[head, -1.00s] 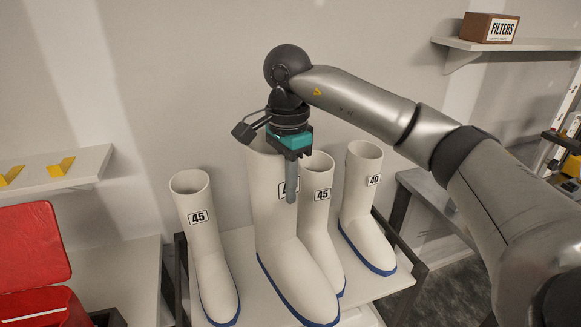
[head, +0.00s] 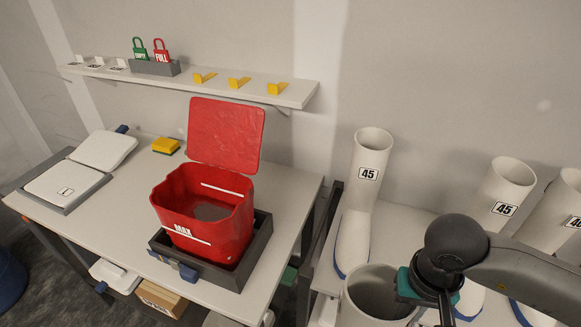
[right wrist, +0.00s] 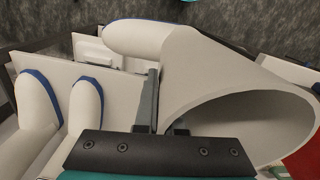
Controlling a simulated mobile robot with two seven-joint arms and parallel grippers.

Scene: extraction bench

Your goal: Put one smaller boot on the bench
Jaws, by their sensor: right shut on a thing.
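My right gripper (head: 428,297) is shut on the shaft wall of a white boot (head: 372,292), whose open top faces up at the bottom of the head view. Its size label is not visible. In the right wrist view the gripper (right wrist: 165,112) grips this boot (right wrist: 205,62) near its wide opening. A white boot marked 45 (head: 357,215) stands behind it. Another marked 45 (head: 508,188) stands to the right. A third (head: 556,212), its label cut off, is at the right edge. The white-topped bench (head: 110,215) is at left. My left gripper is out of view.
A red lidded bin (head: 205,225) sits in a grey tray (head: 245,270) on the bench. White pads (head: 68,185) and a yellow sponge (head: 166,146) lie there too. A wall shelf (head: 210,85) holds padlocks and yellow hooks. Bare bench top shows left of the bin.

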